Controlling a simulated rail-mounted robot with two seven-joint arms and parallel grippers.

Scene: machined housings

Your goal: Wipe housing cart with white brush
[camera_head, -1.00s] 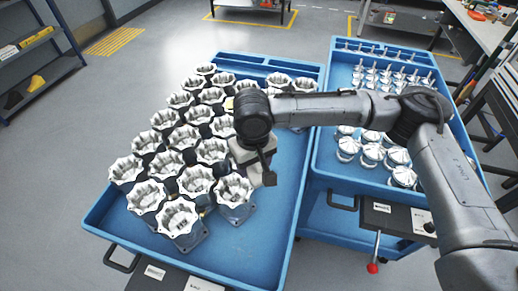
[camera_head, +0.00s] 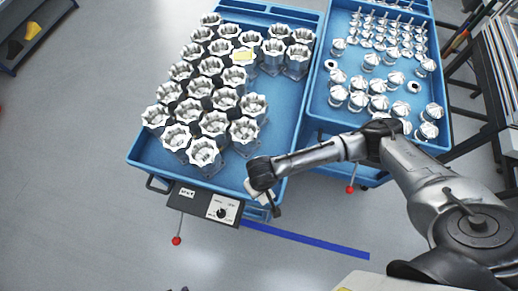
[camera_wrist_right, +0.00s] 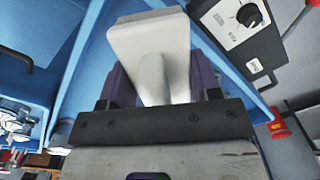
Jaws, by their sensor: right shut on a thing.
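The housing cart (camera_head: 240,182) is a blue tray cart in the left-middle of the head view, with several silver machined housings (camera_head: 200,152) standing on it in rows. My right gripper (camera_head: 265,196) is at the cart's near right corner, close to the control box. In the right wrist view, the gripper (camera_wrist_right: 163,85) is shut on the handle of the white brush (camera_wrist_right: 150,35). The brush's broad head points away from the gripper, over the blue cart edge. I cannot tell whether it touches the cart. My left gripper is not in view.
A second blue cart (camera_head: 322,118) with several silver parts stands to the right. A black control box (camera_head: 205,203) with a dial is on the near edge of the housing cart. Grey floor is open in front.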

